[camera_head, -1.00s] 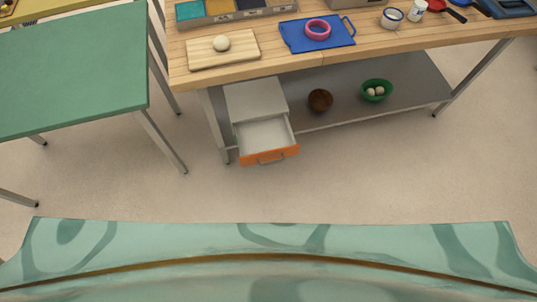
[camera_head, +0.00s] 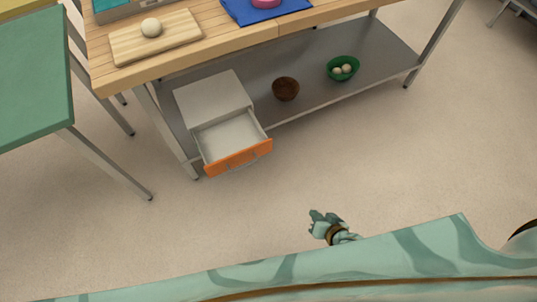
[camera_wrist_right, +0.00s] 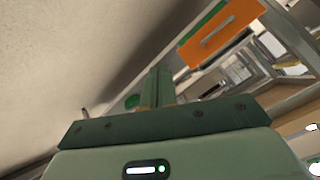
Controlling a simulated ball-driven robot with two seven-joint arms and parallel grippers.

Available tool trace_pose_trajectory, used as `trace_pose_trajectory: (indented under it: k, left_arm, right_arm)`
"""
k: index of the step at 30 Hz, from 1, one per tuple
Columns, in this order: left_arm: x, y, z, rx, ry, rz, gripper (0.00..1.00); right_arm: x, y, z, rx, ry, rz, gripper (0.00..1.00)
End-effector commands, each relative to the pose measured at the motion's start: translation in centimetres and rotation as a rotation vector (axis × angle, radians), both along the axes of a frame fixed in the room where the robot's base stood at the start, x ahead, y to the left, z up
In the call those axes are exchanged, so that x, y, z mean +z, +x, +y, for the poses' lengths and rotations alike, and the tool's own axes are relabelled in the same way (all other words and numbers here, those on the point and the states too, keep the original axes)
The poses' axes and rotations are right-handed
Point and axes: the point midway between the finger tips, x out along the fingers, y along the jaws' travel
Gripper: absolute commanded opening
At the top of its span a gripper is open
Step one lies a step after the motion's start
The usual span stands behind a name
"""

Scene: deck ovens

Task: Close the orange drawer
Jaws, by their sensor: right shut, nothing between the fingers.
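The orange drawer (camera_head: 238,158) is pulled out of a white cabinet (camera_head: 211,97) under the wooden table. Its inside looks empty, and a metal handle is on its orange front. In the right wrist view the orange front (camera_wrist_right: 222,33) with its handle shows at the upper right, beyond the fingers. My right gripper (camera_head: 316,216) is shut and empty, over the floor to the right of and nearer than the drawer, apart from it. Its closed fingers (camera_wrist_right: 160,87) also show in the right wrist view. My left gripper is not in view.
The wooden table (camera_head: 200,62) stands above a grey shelf (camera_head: 307,92) holding a brown bowl (camera_head: 285,89) and a green bowl (camera_head: 343,68). A green table (camera_head: 35,85) stands at left. The floor (camera_head: 340,160) before the drawer is clear.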

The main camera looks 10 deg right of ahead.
Motion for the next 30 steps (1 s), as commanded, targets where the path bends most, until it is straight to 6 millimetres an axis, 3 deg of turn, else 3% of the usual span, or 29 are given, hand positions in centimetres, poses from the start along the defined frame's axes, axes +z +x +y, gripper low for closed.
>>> trace_pose_trajectory:
  k: [1,6,12,19,30]
  left_arm:
    - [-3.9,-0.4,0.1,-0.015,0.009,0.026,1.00]
    - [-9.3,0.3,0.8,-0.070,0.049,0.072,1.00]
    - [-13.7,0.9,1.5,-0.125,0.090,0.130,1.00]
    - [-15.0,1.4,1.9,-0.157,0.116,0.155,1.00]
    - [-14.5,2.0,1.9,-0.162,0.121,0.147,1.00]
  right_arm:
    - [-3.4,2.0,0.6,-0.043,0.080,-0.041,0.00]
    - [-5.5,9.4,2.6,-0.194,0.425,-0.216,0.00]
    - [-7.3,14.9,4.0,-0.315,0.823,-0.337,0.00]
    - [-7.0,17.5,4.5,-0.366,1.065,-0.390,0.00]
    - [-6.3,18.1,4.6,-0.368,1.087,-0.400,0.00]
